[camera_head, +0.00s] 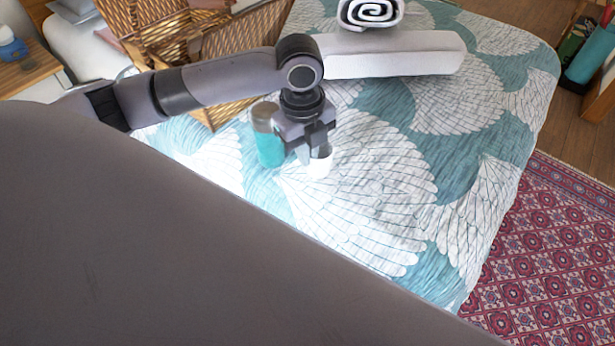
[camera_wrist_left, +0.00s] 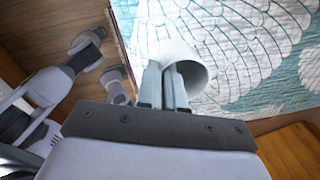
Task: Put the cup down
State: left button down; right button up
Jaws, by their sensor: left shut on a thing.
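A white cup (camera_head: 320,166) is at the fingertips of my left gripper (camera_head: 312,152), over the bed in the head view. In the left wrist view, the cup (camera_wrist_left: 190,62) shows its pale rounded wall beside the fingers. My left gripper (camera_wrist_left: 168,86) is shut on the cup there. The fingers and wrist hide part of the cup. I cannot tell whether its base touches the bedspread. My right gripper is not clearly seen in either view.
The bed (camera_head: 380,185) has a teal and white fan-patterned cover. A teal container (camera_head: 269,148) stands close left of the gripper. A rolled white towel (camera_head: 370,12) and a pale cushion (camera_head: 400,55) lie behind. The bed's right part is clear. A red rug (camera_head: 550,240) lies beside it.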

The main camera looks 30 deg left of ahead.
pick_arm(q)
notch_tip(320, 180, down, 7)
jog(key=shift+r+b, duration=0.1)
jog(key=shift+b, duration=0.4)
jog(key=shift+f, duration=0.35)
jog(key=c, duration=1.3)
grip_release()
jog(key=shift+f, duration=0.15)
